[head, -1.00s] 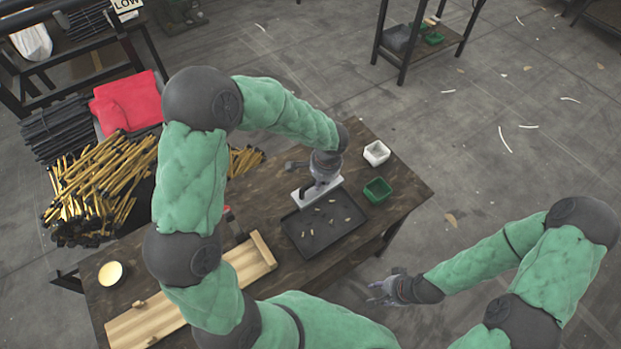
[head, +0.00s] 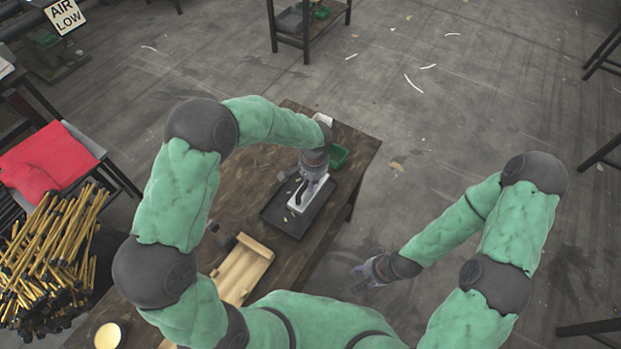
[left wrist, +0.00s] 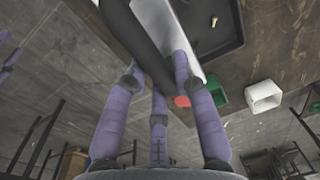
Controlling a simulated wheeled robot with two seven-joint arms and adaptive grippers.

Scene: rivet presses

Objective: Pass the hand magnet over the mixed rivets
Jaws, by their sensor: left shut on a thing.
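My left gripper (head: 304,172) is shut on the dark handle of the hand magnet (head: 310,194), whose pale flat block is over the dark tray (head: 297,226). Whether the block touches the tray cannot be told. A few small brass-coloured rivets (head: 288,215) show in the tray left of the block; others may be hidden beneath it. In the left wrist view, purple fingers (left wrist: 155,78) close around the handle, with the pale magnet block (left wrist: 187,38) beside it and one rivet (left wrist: 213,21) in the tray. My right gripper (head: 367,273) is open and empty, off the table's right side.
A green bin (head: 339,156) and a white bin (head: 323,118), partly hidden by my arm, stand beyond the tray on the wooden table (head: 345,135). A wooden fixture (head: 242,268) and yellow-topped round container (head: 108,335) are nearer left. Bundled yellow rods (head: 45,255) and red cloth (head: 45,165) lie farther left.

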